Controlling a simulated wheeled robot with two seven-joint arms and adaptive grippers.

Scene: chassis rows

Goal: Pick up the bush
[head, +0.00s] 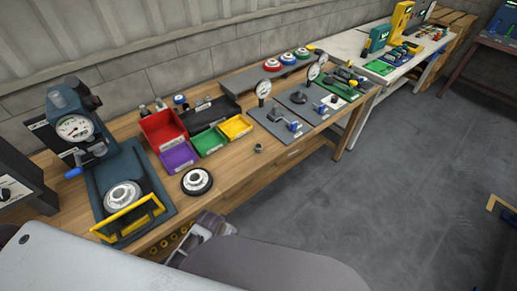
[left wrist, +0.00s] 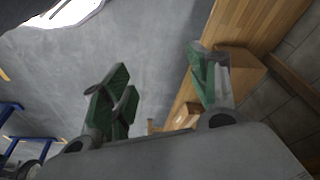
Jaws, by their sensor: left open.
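The bush appears to be the small grey metal ring-like part (head: 258,148) standing alone on the wooden workbench (head: 232,168) in the head view. It is right of the dark round wheel-like part and in front of the yellow bin. My left gripper (left wrist: 158,85) is open and empty in the left wrist view, its green-padded fingers wide apart. It is over the floor beside a wooden edge, and the bush does not show there. In the head view, grey parts of mine are low at the bench's front edge, away from the bush. My right gripper does not show.
A dark round wheel-like part (head: 197,181) lies left of the bush. Red (head: 163,130), purple (head: 179,158), green (head: 209,141) and yellow (head: 236,127) bins stand behind. A gauge press (head: 75,128) is at left, grey fixture plates (head: 272,121) at right. Bare wood surrounds the bush.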

